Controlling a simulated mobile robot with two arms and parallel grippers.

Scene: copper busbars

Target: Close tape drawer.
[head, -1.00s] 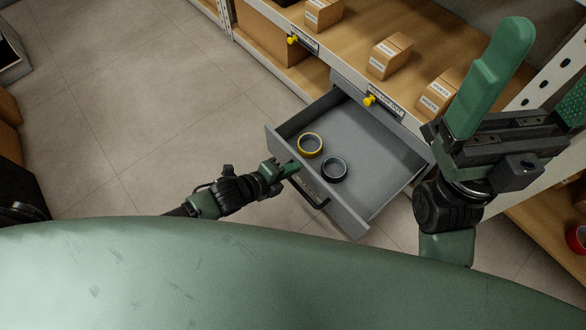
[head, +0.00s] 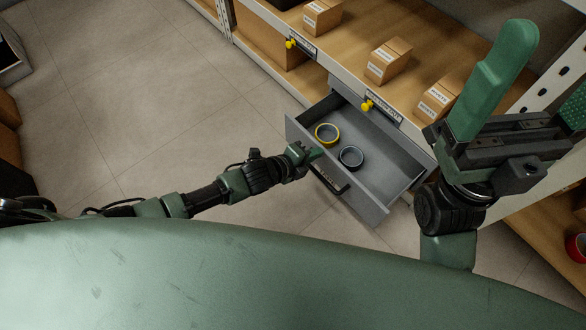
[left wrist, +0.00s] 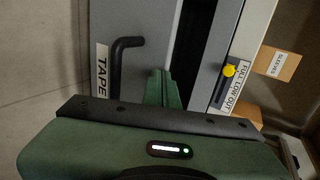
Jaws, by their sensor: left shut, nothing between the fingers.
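The grey tape drawer (head: 392,178) is partly pulled out of the wooden shelf unit in the head view. A yellow tape roll (head: 327,134) and a black tape roll (head: 351,157) lie in it. My left gripper (head: 319,153) is shut and empty at the drawer's front panel, close to the dark handle (head: 330,178). In the left wrist view its fingers (left wrist: 164,88) overlap the drawer front beside the handle (left wrist: 118,68) and the TAPE label (left wrist: 102,72). Whether they touch the panel is unclear. My right gripper (head: 500,80) is raised at the right, away from the drawer; its finger opening is unclear.
Several cardboard boxes, one a small carton (head: 388,60), stand on the wooden shelf above the drawer. Yellow knobs (head: 367,105) mark the shelf edge. A red roll (head: 576,247) lies on the lower shelf at right. The tiled floor (head: 150,90) at left is clear.

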